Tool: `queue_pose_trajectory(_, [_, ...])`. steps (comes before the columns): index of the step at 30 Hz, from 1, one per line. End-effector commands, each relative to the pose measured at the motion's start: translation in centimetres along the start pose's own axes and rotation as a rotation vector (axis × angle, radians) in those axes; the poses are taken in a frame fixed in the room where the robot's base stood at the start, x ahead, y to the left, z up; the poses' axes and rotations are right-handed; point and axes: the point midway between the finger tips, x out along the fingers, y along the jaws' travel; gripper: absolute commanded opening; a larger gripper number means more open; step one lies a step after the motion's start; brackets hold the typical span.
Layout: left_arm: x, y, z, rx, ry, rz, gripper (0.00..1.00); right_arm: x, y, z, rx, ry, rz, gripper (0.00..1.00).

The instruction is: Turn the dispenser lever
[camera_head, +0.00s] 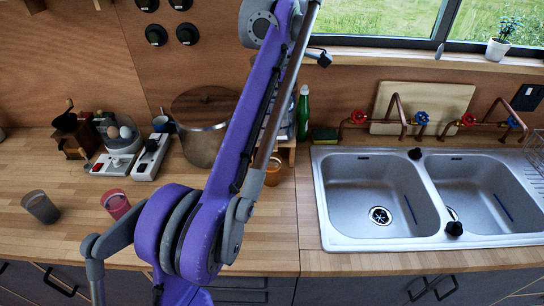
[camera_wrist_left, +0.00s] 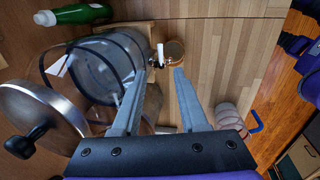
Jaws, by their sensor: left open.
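The dispenser is a clear cylinder (camera_wrist_left: 98,68) on a wooden stand in the left wrist view. Its small tap has a white lever (camera_wrist_left: 160,52). An amber cup (camera_wrist_left: 176,47) is beside the tap; it also shows in the head view (camera_head: 273,171). My left gripper (camera_wrist_left: 162,73) is open, its two fingers pointing toward the tap and lever with nothing visible between them. Whether a finger touches the lever is unclear. In the head view my purple arm hides most of the dispenser, and the left gripper's fingers are not visible. My right gripper is not in view.
A large steel pot (camera_head: 202,135) stands left of the dispenser, and a green bottle (camera_head: 304,112) behind it to the right. A double sink (camera_head: 380,200) is at the right. A grey cup (camera_head: 40,207) and red cup (camera_head: 116,203) stand at the front left counter.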

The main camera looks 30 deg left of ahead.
Motion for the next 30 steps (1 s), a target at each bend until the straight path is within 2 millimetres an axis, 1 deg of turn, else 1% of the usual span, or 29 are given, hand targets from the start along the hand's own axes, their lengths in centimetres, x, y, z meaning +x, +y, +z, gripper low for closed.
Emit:
queue_pose_trajectory(2, [-0.2,0.1,0.0,0.002,-0.001,0.001,0.43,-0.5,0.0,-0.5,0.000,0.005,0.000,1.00])
queue_pose_trajectory(6, [-0.7,0.2,0.1,0.009,-0.005,0.003,0.43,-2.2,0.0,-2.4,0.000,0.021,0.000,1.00])
queue_pose_trajectory(10, [0.0,0.0,0.1,0.013,-0.004,0.001,0.43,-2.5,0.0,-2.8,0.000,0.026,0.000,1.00])
queue_pose_trajectory(14, [1.8,-0.1,0.1,0.013,-0.002,-0.002,0.43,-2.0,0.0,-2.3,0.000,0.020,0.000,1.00])
queue_pose_trajectory(21, [6.5,-0.1,0.1,0.013,-0.002,-0.002,0.43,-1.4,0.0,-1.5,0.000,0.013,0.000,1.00])
queue_pose_trajectory(24, [8.2,-0.1,0.1,0.013,-0.002,-0.001,0.43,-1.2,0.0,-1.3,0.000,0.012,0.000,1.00])
queue_pose_trajectory(27, [9.5,-0.1,0.1,0.013,-0.003,-0.001,0.43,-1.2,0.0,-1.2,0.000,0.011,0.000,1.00])
queue_pose_trajectory(30, [10.3,-0.1,0.1,0.012,-0.003,-0.001,0.43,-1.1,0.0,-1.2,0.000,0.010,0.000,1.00])
